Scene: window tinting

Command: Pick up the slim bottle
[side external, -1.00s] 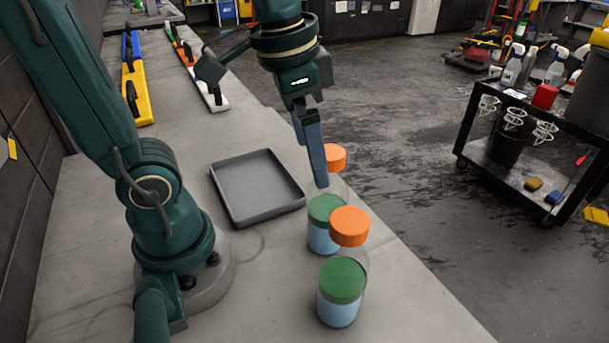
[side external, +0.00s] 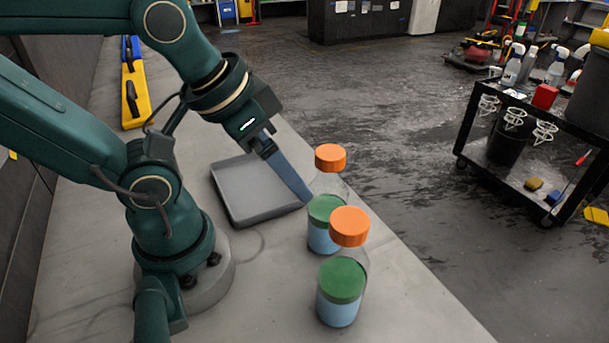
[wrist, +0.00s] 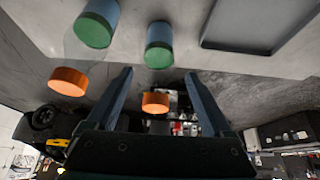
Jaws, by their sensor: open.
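Two clear bottles with orange caps, green bands and light blue lower parts stand upright on the grey bench. The farther bottle (side external: 323,213) looks a little smaller, but I cannot tell surely which is the slim one. The nearer bottle (side external: 341,283) stands in front of it. My gripper (side external: 305,197) is tilted down beside the farther bottle, on its left. In the wrist view my gripper (wrist: 157,76) is open and empty, with the farther bottle's orange cap (wrist: 156,102) showing between its fingers. The nearer bottle (wrist: 97,24) is left of the fingers there. Contact is not clear.
A shallow grey tray (side external: 238,212) lies on the bench, left of the gripper, and partly shows in the wrist view (wrist: 215,38). A yellow tool (side external: 137,99) lies at the bench's far left. A black cart (side external: 500,168) stands away on the floor.

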